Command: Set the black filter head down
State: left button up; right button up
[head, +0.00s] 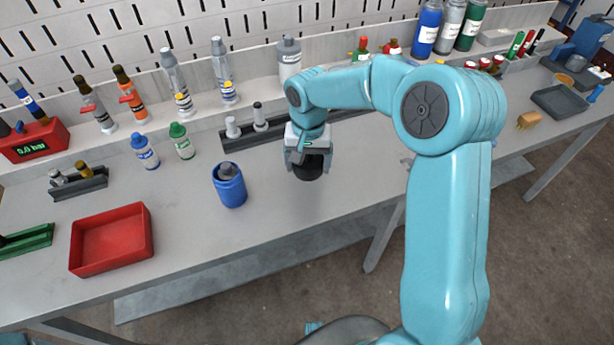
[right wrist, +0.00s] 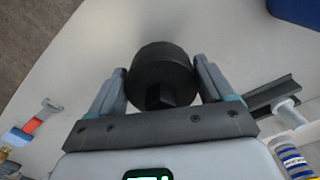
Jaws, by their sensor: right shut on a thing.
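The black filter head (head: 308,168) is a dark round piece held under my right gripper (head: 310,158) in the head view. In the right wrist view the filter head (right wrist: 160,72) sits between the two fingers of my right gripper (right wrist: 162,88), which are shut on it. It is over the grey bench (head: 275,205); its height above the top is hard to tell. A blue cylinder housing (head: 231,190) with a grey piece in its top stands upright on the bench to the left of the gripper. My left gripper does not show.
A dark rack (head: 238,141) with light-coloured fittings lies behind the gripper. A red tray (head: 112,240) is at the left front. Small blue-capped (head: 145,151) and green-capped (head: 181,141) bottles stand behind the blue housing. The bench front below the gripper is clear.

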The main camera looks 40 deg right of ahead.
aim_at(307, 185)
notch_tip(307, 185, down, 6)
jog(key=shift+w+r, duration=0.1)
jog(key=shift+r, duration=0.15)
jog(key=shift+f+b, duration=0.1)
jog(key=shift+b, duration=0.2)
jog(key=o, duration=1.4)
jog(key=shift+r, duration=0.25)
notch_tip(307, 185, up, 12)
jog(key=shift+f+p, duration=0.1)
jog(key=shift+p, duration=0.55)
